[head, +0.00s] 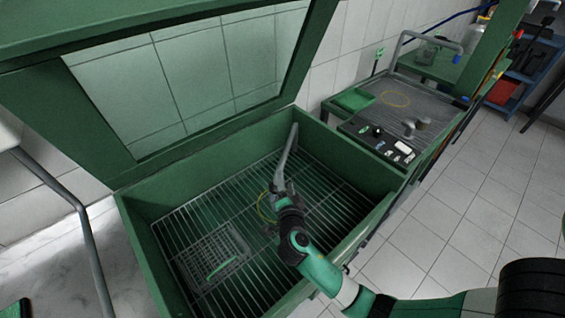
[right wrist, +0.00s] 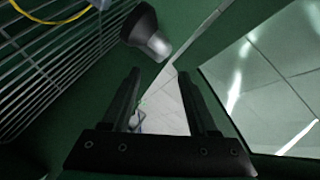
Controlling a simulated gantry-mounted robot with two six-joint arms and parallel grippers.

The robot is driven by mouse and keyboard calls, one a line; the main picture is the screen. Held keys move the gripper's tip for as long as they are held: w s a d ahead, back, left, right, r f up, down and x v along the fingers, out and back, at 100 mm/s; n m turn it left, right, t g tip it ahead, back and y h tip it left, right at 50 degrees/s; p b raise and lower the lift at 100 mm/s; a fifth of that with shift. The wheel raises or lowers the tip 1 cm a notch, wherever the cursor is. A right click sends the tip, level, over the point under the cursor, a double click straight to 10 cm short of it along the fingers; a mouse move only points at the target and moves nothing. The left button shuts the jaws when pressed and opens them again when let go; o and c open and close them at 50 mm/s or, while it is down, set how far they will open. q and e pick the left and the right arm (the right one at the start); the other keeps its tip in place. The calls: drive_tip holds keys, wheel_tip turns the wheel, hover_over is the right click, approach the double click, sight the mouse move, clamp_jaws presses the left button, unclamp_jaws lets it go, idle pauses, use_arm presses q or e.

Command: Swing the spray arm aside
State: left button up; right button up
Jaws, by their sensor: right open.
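The spray arm (head: 289,152) is a grey bar inside the green wash cabinet, slanting down from the back right corner over the rack. My right gripper (head: 283,191) is inside the cabinet, by the lower end of the bar; I cannot tell from the head view whether they touch. In the right wrist view my right gripper (right wrist: 160,78) is open, with nothing clearly held between its fingers. A dark round piece with a grey end (right wrist: 149,36), perhaps a nozzle, is just beyond the fingertips, and a thin grey bar (right wrist: 204,30) runs beside it. My left gripper is not in view.
The cabinet's green lid (head: 100,130) stands open, with a glass pane. A wire basket (head: 211,254) with a green handle sits on the rack (head: 327,211). A yellow loop (head: 264,208) lies near my gripper. The cabinet's right wall (head: 364,240) is close to my forearm.

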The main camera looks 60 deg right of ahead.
sight(283, 166)
drive_tip(key=b+x, duration=0.3)
drive_tip(key=x, duration=0.8)
drive_tip(key=shift+w+d, duration=0.25)
drive_tip(key=shift+d, duration=0.05)
clamp_jaws()
idle(0.9)
